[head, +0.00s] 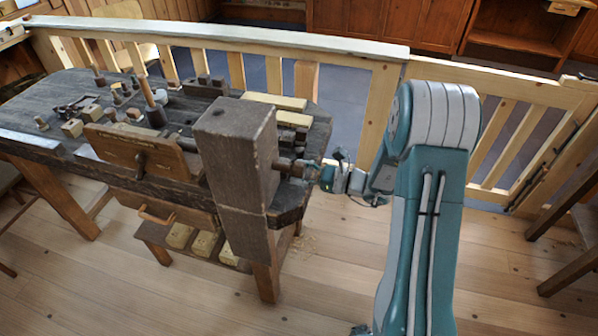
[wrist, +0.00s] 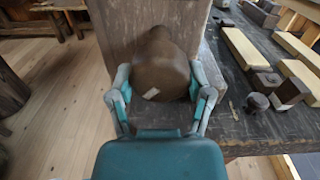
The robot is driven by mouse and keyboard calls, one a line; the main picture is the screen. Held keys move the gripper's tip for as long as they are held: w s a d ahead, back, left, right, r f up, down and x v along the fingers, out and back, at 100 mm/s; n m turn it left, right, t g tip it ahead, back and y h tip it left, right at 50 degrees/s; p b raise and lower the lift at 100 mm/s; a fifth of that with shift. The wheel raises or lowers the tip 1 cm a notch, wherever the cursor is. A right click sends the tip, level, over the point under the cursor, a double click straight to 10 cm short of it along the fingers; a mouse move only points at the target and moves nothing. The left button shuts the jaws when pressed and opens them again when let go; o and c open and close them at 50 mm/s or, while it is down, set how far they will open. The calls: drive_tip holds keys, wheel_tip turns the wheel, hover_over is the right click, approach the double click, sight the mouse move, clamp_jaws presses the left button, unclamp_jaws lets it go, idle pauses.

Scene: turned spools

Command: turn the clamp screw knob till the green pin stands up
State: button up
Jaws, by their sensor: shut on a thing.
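The clamp screw knob (wrist: 163,72) is a rounded brown wooden piece with a small pale mark on its face. In the head view the knob (head: 299,168) sticks out from the right side of a big upright wooden block (head: 232,137) at the bench end. My gripper (head: 315,173) reaches it from the right. In the wrist view my gripper (wrist: 160,82) has one teal finger on each side of the knob, shut on it. I cannot make out a green pin in either view.
The workbench (head: 58,97) carries wooden blocks, pegs and small turned pieces. A pale wooden railing (head: 273,76) runs behind it. Yellowish blocks (head: 207,243) lie on the shelf below. The plank floor (head: 330,290) in front is clear.

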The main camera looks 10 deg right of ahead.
drive_tip(key=o, duration=1)
drive_tip(key=shift+d+f, duration=0.1)
drive_tip(key=shift+f, duration=0.05)
drive_tip(key=shift+o, duration=0.7)
drive_tip(key=shift+d, duration=0.1)
drive_tip(key=v, duration=1.2)
